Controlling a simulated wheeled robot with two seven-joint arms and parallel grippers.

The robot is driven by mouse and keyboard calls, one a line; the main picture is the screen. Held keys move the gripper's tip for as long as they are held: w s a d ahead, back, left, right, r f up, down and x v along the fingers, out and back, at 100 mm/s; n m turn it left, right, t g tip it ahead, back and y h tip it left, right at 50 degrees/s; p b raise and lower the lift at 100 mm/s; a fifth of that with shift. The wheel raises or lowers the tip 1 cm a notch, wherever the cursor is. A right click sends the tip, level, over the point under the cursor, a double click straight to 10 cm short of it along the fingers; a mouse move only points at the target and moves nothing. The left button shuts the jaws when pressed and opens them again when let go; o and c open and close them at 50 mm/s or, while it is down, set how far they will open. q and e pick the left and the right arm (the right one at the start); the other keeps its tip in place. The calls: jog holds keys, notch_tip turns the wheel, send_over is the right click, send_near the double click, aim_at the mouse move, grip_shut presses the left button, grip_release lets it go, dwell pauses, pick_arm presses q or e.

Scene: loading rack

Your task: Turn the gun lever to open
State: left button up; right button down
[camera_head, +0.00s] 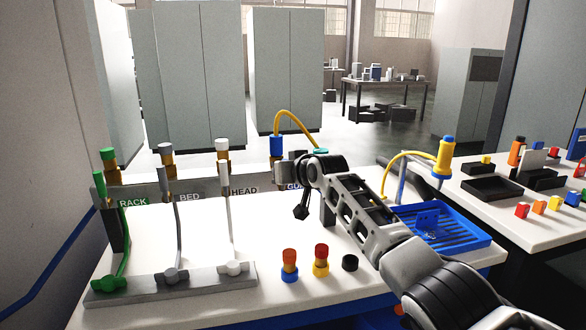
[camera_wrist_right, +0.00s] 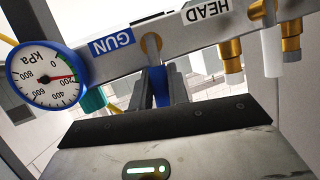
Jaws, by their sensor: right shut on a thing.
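The gun lever (camera_wrist_right: 158,88) is a blue piece below the manifold bar (camera_wrist_right: 205,47), beside the blue GUN label (camera_wrist_right: 111,43) in the right wrist view. My right gripper (camera_wrist_right: 159,75) is shut on it, with a dark finger on each side. In the head view my right gripper (camera_head: 290,171) is at the GUN end of the manifold, and my own arm hides most of the lever and label there. A round blue-rimmed kPa gauge (camera_wrist_right: 46,76) sits beside the GUN label. My left gripper is not in view.
RACK, BED and HEAD lines (camera_head: 132,202) stand left on the white table. Coloured caps (camera_head: 289,262) lie in front. A blue tray (camera_head: 480,243) and a yellow-blue gun (camera_head: 445,155) with a yellow hose are right of my arm. A second table (camera_head: 555,222) holds small parts.

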jog(key=shift+a+f, duration=0.1)
dwell(0.4)
jog(key=c, duration=1.3)
grip_release()
jog(key=shift+c, duration=0.2)
jog(key=shift+s, duration=0.1)
jog(key=b+v, duration=0.1)
jog(key=v, duration=1.5)
jog(key=shift+a, duration=0.1)
